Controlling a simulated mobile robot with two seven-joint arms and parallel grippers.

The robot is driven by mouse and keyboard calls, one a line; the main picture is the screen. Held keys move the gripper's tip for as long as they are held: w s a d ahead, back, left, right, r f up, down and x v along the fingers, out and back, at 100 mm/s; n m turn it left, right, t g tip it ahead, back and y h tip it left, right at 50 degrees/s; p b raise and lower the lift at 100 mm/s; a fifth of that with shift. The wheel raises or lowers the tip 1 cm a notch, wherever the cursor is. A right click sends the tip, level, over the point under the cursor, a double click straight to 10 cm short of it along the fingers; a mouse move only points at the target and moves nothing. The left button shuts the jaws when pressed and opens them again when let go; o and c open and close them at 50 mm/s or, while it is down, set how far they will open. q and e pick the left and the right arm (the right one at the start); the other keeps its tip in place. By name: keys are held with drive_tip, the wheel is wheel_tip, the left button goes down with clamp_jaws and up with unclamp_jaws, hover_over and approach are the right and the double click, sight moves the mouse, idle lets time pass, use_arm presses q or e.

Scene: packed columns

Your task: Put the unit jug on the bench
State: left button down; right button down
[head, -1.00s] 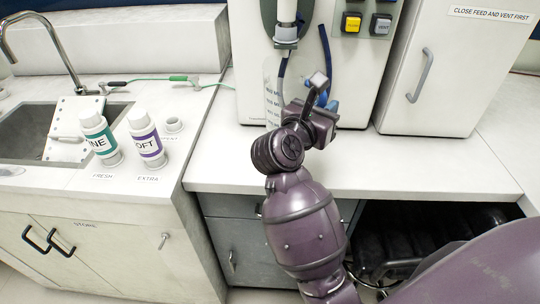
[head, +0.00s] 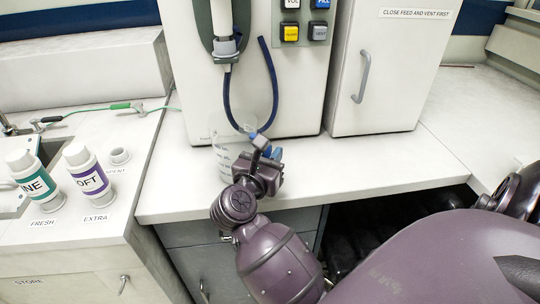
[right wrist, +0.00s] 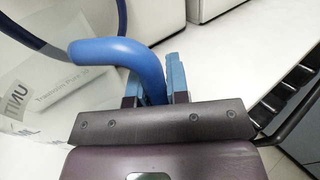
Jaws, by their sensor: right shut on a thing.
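The unit jug (head: 222,150) is a clear jug with printed marks, in front of the white machine at the bench's (head: 390,165) left part. Its curved blue handle (right wrist: 105,52) shows in the right wrist view, with part of its "UNIT" lettering (right wrist: 15,100). My right gripper (head: 264,152) is shut on the handle; its blue-padded fingers also show in the right wrist view (right wrist: 155,88). The jug looks upright. My gripper partly hides its base, so I cannot tell whether it touches the bench. My left gripper is out of view.
The machine (head: 180,90) has a nozzle (head: 224,48), a dark blue hose (head: 272,85) and buttons above the jug. A white cabinet (head: 400,70) stands right of it. The bench front is clear. Two labelled bottles (head: 90,175) stand by the sink at left.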

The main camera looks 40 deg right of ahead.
drive_tip(key=shift+f, duration=0.25)
drive_tip(key=c, duration=1.1)
unclamp_jaws()
drive_tip(key=shift+r, duration=0.1)
